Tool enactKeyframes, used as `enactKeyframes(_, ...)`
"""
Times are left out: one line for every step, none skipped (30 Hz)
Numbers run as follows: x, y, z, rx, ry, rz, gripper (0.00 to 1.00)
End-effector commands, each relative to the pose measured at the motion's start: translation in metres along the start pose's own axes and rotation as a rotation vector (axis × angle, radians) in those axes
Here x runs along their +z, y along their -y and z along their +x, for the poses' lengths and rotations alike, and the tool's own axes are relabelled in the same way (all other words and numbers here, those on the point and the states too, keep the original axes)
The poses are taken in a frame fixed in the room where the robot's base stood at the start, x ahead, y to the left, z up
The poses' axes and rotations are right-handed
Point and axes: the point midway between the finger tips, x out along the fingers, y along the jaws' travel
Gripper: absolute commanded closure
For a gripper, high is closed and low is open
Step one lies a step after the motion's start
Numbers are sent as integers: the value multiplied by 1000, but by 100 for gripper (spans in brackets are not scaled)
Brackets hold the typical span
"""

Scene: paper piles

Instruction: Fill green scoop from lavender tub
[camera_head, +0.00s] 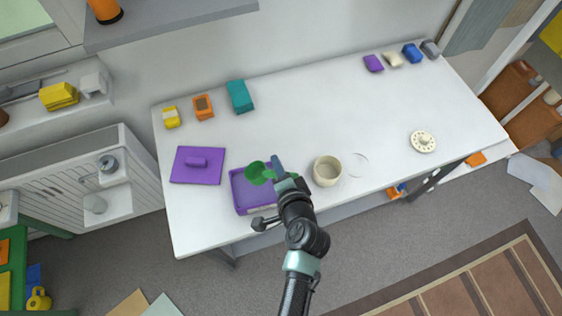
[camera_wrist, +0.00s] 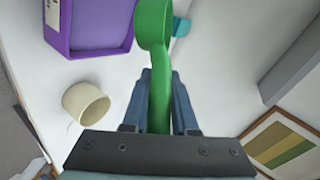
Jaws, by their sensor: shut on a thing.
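The green scoop (camera_head: 257,173) is in my gripper (camera_head: 279,171), held by its handle. In the head view its bowl overlaps the back part of the lavender tub (camera_head: 239,201); the height between them is hard to judge. The tub is open, with a purple inside, near the table's front edge. In the wrist view the scoop (camera_wrist: 156,22) points away between my gripper's blue fingers (camera_wrist: 162,76). There the tub (camera_wrist: 69,49) lies to the left of the bowl, and the scoop looks apart from it. Whether the bowl holds anything is hidden.
A cream cup (camera_head: 327,172) stands right of the tub; it also shows in the wrist view (camera_wrist: 86,104). A purple lid (camera_head: 197,176) lies behind left. Yellow, orange and teal packets (camera_head: 240,97) line the back left. A white dial (camera_head: 423,141) is at right. The table's middle is clear.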

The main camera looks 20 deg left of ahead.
Motion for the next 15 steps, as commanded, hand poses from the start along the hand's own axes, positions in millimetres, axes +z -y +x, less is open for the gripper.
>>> enactKeyframes(0, 5, -2, 10, -1, -9, 100)
enactKeyframes(0, 5, -1, 16, -2, -14, 100)
enactKeyframes(0, 6, -1, 25, -5, -22, 100)
enactKeyframes(0, 6, -1, 31, -7, -27, 100)
enactKeyframes(1, 7, -1, 37, -9, -33, 100)
enactKeyframes(1, 7, 0, 46, -11, -40, 100)
enactKeyframes(2, 8, 0, 52, -12, -46, 100)
enactKeyframes(2, 8, 0, 57, -14, -53, 100)
enactKeyframes(2, 9, 0, 64, -16, -61, 100)
enactKeyframes(2, 10, 1, 72, -18, -67, 100)
enactKeyframes(3, 10, 1, 80, -19, -71, 100)
enactKeyframes(3, 10, 1, 90, -21, -79, 100)
enactKeyframes(4, 10, 2, 97, -22, -84, 100)
enactKeyframes(4, 11, 2, 104, -24, -90, 100)
enactKeyframes(5, 11, 2, 114, -26, -98, 100)
